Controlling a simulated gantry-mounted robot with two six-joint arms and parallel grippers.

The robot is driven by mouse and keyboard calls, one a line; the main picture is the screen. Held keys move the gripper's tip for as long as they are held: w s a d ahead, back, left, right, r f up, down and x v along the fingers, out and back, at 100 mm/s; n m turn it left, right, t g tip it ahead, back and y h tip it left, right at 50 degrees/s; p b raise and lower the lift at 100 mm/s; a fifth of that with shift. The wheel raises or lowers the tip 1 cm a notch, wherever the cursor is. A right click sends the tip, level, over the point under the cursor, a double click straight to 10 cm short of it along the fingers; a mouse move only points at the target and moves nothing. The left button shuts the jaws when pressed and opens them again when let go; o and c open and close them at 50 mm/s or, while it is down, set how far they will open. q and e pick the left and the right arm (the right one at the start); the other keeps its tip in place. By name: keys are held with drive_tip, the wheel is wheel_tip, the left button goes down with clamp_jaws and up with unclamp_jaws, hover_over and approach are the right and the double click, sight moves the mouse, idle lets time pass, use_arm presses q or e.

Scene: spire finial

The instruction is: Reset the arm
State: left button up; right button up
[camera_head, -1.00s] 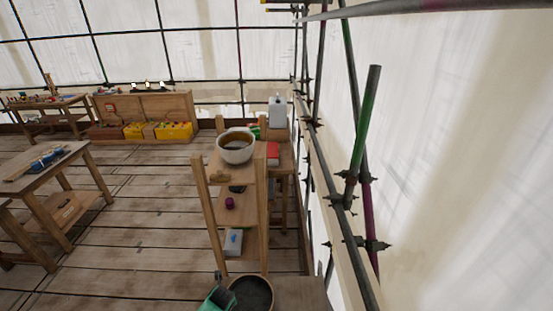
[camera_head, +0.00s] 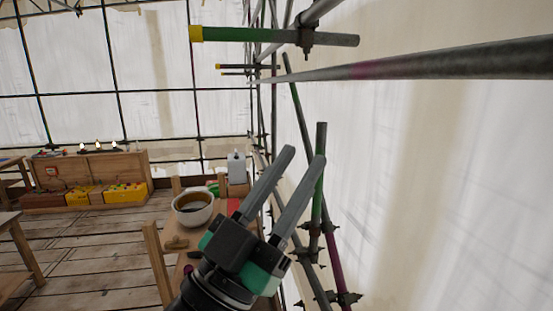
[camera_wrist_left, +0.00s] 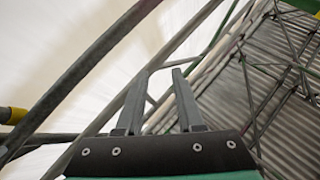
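My left gripper (camera_head: 304,155) rises from the bottom middle of the head view, its two long grey fingers pointing up and slightly right. The fingers are parallel and apart, with nothing between them. In the left wrist view the two fingers (camera_wrist_left: 160,73) also stand apart and empty, with scaffold tubes and corrugated sheeting beyond. My right gripper is in neither view.
A wooden stand (camera_head: 155,262) with a bowl of brown liquid (camera_head: 193,208) is left of the gripper. A white container (camera_head: 236,168) stands behind. Scaffold poles (camera_head: 318,185) and pale sheeting (camera_head: 460,200) lie to the right. Overhead tubes (camera_head: 430,66) cross above.

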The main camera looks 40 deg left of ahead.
use_arm(q)
drive_tip(key=s+d+r+n+t+h+p, duration=0.1)
drive_tip(key=s+d+r+h+p, duration=0.1)
drive_tip(key=s+r, duration=0.3)
drive_tip(key=shift+s+r+t+p, duration=0.2)
drive_tip(key=shift+r+t+p, duration=0.1)
drive_tip(key=shift+r+p, duration=0.55)
drive_tip(key=shift+r, duration=0.1)
